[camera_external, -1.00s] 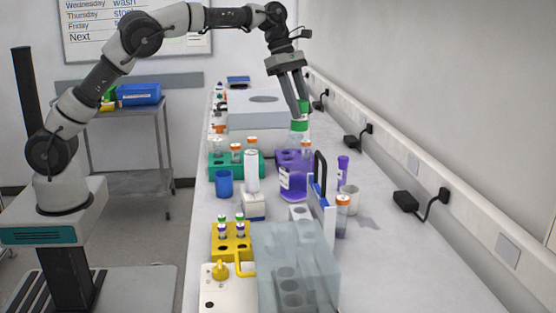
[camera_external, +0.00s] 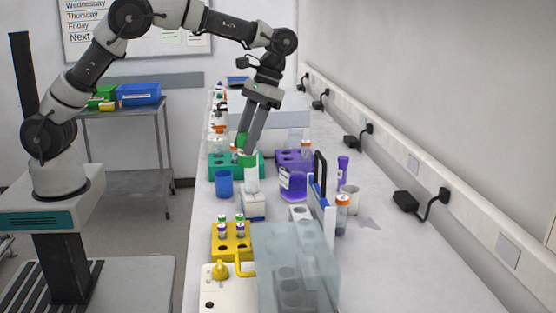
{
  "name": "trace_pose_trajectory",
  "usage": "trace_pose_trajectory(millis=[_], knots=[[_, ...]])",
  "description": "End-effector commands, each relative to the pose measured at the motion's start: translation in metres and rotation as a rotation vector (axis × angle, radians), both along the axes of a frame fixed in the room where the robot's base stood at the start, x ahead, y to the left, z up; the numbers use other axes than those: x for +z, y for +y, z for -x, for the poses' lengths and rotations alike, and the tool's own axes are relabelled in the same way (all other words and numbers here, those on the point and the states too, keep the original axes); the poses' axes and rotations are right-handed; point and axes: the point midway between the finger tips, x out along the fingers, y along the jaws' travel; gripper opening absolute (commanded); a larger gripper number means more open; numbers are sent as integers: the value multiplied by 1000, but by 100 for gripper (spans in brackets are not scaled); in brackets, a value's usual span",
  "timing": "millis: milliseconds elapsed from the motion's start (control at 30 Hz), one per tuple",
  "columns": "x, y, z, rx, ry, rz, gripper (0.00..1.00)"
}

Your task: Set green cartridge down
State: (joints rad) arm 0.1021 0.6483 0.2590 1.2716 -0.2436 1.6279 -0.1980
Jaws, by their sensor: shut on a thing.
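My gripper (camera_external: 247,139) is shut on the green cartridge (camera_external: 242,142) and points down over the bench. The cartridge hangs between the fingertips, in front of or above the green rack (camera_external: 219,168). A green-edged lower end shows just over the white bottle (camera_external: 251,184). I cannot tell whether the cartridge touches the rack or the bottle.
A purple rack (camera_external: 295,160) with orange-capped vials stands to the right. A blue cup (camera_external: 224,184), a purple jar (camera_external: 293,184) and a yellow rack (camera_external: 231,243) stand nearer. The bench's right strip (camera_external: 400,260) is mostly clear.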

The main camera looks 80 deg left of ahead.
Motion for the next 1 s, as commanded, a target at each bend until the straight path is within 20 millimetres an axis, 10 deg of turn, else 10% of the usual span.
trace_pose_trajectory(millis=[567, 1000], knots=[[-7, 16, -58, -604, 0, -5, 8], [-4, 17, -159, -1611, 1, -7, 8]])
